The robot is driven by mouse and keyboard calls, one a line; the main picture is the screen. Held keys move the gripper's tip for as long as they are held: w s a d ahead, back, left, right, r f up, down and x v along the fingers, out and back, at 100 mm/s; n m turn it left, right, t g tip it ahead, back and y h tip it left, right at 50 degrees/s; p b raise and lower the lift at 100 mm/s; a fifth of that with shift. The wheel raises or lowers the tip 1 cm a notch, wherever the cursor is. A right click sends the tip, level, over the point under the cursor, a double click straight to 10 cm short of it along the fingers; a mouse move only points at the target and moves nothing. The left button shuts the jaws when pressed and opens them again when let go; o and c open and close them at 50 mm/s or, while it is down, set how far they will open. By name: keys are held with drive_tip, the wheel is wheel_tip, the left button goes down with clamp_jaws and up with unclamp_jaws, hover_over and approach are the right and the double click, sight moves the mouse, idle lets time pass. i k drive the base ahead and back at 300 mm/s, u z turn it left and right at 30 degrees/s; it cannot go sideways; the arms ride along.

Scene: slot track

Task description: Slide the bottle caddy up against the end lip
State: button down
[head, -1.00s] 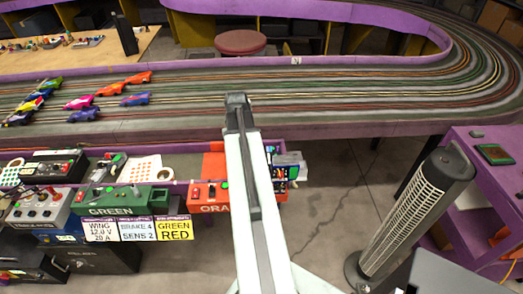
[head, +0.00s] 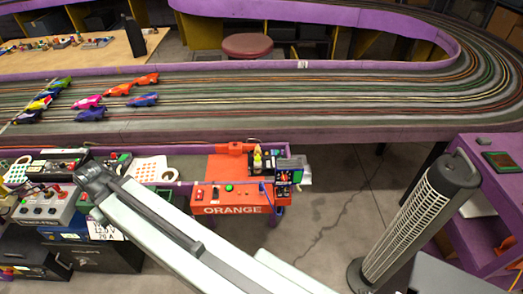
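What looks like the bottle caddy (head: 264,164) is a small dark holder with white and yellow bottles. It stands at the right end of the orange shelf (head: 226,168), behind the ORANGE control box. A raised orange edge (head: 236,147) runs along the back of this shelf; I cannot tell which edge is the end lip or whether the caddy touches it.
The ORANGE control box (head: 232,197) fronts the shelf, with a small screen unit (head: 288,176) at its right. The purple-edged slot track (head: 330,95) with several cars lies behind. A tower fan (head: 418,215) stands on the right. Floor between shelf and fan is clear.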

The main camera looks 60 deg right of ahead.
sight(270, 158)
drive_tip(key=u, duration=1.7)
drive_tip(key=i, duration=2.25)
drive_tip(key=z, duration=4.15)
drive_tip(key=i, duration=1.35)
drive_tip(key=z, duration=0.1)
